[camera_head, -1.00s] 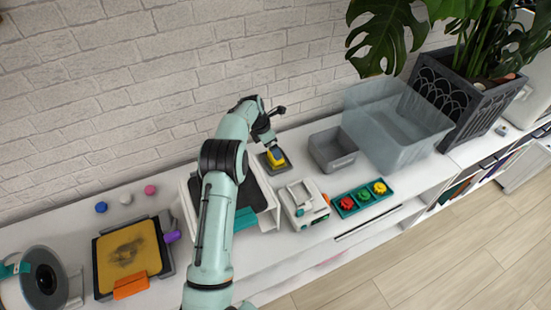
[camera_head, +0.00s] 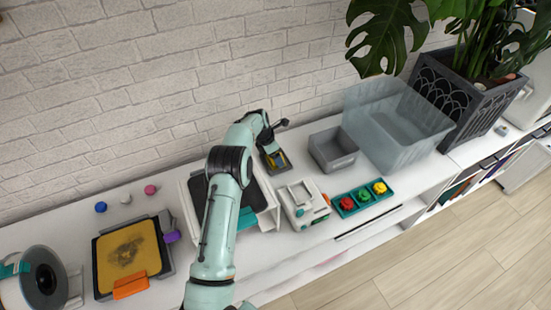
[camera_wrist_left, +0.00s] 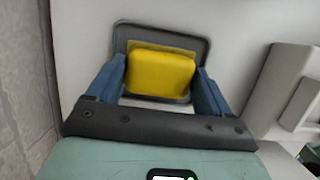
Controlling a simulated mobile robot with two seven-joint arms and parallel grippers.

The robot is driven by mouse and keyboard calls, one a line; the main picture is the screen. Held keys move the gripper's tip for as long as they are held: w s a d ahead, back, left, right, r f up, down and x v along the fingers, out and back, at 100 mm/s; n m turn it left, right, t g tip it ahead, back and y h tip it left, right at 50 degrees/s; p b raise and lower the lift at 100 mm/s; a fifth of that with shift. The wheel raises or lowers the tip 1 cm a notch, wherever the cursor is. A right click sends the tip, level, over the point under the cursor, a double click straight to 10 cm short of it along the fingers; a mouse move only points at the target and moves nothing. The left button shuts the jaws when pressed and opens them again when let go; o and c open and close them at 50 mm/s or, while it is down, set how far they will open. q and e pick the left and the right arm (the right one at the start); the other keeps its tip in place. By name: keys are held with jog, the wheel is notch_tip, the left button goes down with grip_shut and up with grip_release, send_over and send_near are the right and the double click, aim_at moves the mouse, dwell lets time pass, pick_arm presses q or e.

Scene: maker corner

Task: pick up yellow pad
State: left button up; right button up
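The yellow pad (camera_wrist_left: 160,74) is a rounded yellow block on a shallow dark grey tray (camera_wrist_left: 203,46) in the left wrist view. In the head view it shows only as a small yellow patch (camera_head: 273,156), mostly hidden by my gripper. My left gripper (camera_wrist_left: 160,72) has its two blue fingers on either side of the pad, very close to its sides. The fingers look spread, and I see no clear grip on the pad. In the head view the left gripper (camera_head: 271,154) is low over the tray. My right gripper is not in view.
A grey open bin (camera_head: 333,150) and a translucent tub (camera_head: 395,130) stand right of the tray. A white device (camera_head: 302,205) and a teal tray with coloured knobs (camera_head: 361,197) are in front. The brick wall is close behind.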

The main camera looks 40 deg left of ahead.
pick_arm(q)
notch_tip(320, 180, up, 20)
jog(key=shift+r+p, duration=0.1)
jog(key=shift+p, duration=0.4)
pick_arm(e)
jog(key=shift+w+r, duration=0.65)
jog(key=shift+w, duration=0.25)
pick_arm(q)
jog(key=shift+o, duration=0.9)
jog(key=shift+c, duration=0.4)
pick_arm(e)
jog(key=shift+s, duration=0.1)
